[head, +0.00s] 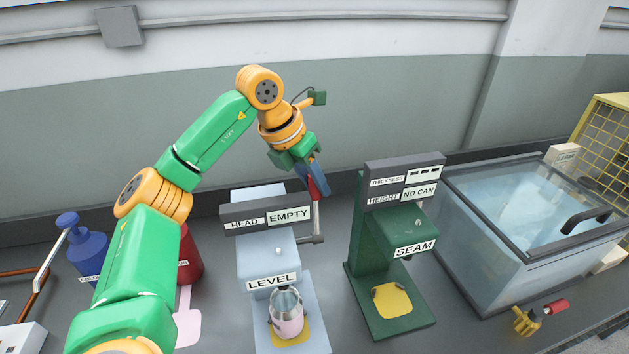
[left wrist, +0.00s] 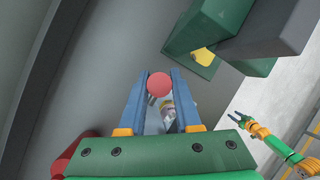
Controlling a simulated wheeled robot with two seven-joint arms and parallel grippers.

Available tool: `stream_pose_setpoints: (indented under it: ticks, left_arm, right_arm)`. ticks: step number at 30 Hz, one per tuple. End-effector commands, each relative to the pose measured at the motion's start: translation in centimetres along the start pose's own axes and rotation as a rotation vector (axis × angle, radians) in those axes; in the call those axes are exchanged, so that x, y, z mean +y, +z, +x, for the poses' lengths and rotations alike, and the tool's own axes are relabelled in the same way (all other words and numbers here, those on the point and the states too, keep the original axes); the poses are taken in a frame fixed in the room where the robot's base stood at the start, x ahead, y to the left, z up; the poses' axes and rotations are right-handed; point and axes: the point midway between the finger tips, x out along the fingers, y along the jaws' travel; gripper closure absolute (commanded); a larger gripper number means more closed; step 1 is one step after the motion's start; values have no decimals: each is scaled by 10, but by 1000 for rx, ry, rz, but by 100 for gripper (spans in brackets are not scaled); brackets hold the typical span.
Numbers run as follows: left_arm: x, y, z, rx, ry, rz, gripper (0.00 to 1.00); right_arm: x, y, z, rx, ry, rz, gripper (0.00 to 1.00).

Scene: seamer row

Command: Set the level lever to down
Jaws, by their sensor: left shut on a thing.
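The light blue LEVEL machine (head: 266,262) stands in the middle of the bench, its display reading HEAD EMPTY. Its level lever (head: 316,222) is a grey rod on the machine's right side, standing upright from a low pivot, with a red knob at the top. My left gripper (head: 318,184) is shut on the knob, which hides part of it. In the left wrist view the red knob (left wrist: 159,85) sits between the two blue fingers. My right gripper (left wrist: 235,128) shows small at the right of the left wrist view, its fingers apart and empty.
A pinkish open can (head: 287,315) stands on the LEVEL machine's yellow pad. The green SEAM machine (head: 365,262) is close on the right, and a glass-lidded tank (head: 510,230) is beyond. A blue bottle (head: 88,252) and red container (head: 190,258) are left.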

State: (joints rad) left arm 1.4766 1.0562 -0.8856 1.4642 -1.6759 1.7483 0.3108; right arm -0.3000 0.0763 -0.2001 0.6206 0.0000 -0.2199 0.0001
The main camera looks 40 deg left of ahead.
Motion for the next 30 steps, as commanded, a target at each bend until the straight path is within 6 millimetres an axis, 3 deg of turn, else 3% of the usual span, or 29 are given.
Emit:
stream_pose_setpoints:
  ticks: [25,30]
  left_arm:
    - [0,1,-1,-6,1,0,100]
    - [-9,-7,3,-54,65,40,100]
  right_arm:
    - [3,1,0,-1,5,-2,50]
    - [3,3,21,-2,4,-2,50]
